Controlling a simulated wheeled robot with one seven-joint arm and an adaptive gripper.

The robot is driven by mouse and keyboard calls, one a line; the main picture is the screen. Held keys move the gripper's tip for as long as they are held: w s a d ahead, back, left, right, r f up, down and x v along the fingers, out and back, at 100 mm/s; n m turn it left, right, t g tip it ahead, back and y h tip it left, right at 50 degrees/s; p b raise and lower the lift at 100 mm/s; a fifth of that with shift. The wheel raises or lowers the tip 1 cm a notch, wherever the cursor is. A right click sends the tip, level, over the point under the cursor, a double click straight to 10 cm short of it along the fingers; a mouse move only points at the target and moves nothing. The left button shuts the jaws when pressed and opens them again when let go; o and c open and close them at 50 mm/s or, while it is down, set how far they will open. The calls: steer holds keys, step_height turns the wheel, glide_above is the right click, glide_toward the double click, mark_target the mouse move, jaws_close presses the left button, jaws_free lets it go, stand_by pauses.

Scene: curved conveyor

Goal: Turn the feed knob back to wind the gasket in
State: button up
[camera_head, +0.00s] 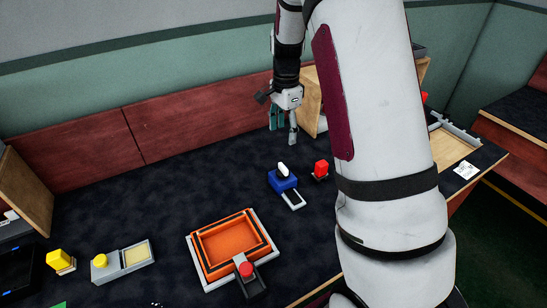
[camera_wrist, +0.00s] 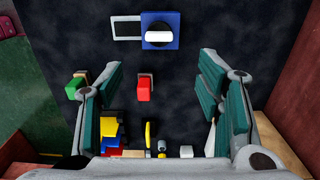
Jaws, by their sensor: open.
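A blue block (camera_head: 283,184) with a white knob (camera_head: 282,169) on top stands on the dark table, with a small grey-framed plate (camera_head: 293,200) at its front. In the wrist view, the white knob (camera_wrist: 159,36) lies crosswise on the blue block (camera_wrist: 160,22), beside the grey-framed plate (camera_wrist: 127,28). I take this as the feed knob, but I cannot be sure. My gripper (camera_head: 284,129) hangs above the table behind the blue block. In the wrist view my gripper (camera_wrist: 160,85) is open, its fingers wide apart with nothing held. I cannot make out a gasket.
A red block (camera_head: 321,168) stands right of the blue block. An orange tray (camera_head: 197,256) with a red knob (camera_head: 246,269) is in front. Yellow pieces (camera_head: 59,258) are at left. Several coloured things (camera_wrist: 112,130) lie between my fingers in the wrist view.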

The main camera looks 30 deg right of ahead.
mark_target(283, 166)
step_height(283, 166, down, 13)
steer(key=shift+f, duration=0.2)
stand_by(0.3)
steer(key=c, duration=1.2)
